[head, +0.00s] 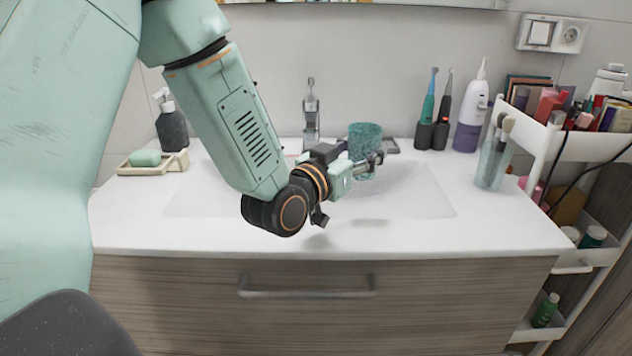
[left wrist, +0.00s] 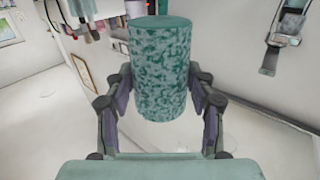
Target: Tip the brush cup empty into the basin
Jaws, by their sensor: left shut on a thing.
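My left gripper (head: 366,166) is shut on a mottled teal cup (head: 365,137), holding it above the right half of the white basin (head: 420,195). In the left wrist view the cup (left wrist: 160,75) stands between the two fingers (left wrist: 160,112), which press on its sides. It looks about upright in the head view. I see no brushes standing out of it, and its inside is hidden. A clear cup (head: 491,168) with makeup brushes stands on the counter to the right, apart from the gripper. My right gripper is not in view.
The tap (head: 311,118) stands behind the basin, left of the held cup. Electric toothbrushes (head: 428,112) and a white and purple bottle (head: 471,115) stand at the back right. A loaded cart (head: 545,150) borders the counter. A soap dish (head: 140,168) and dark dispenser (head: 171,128) are left.

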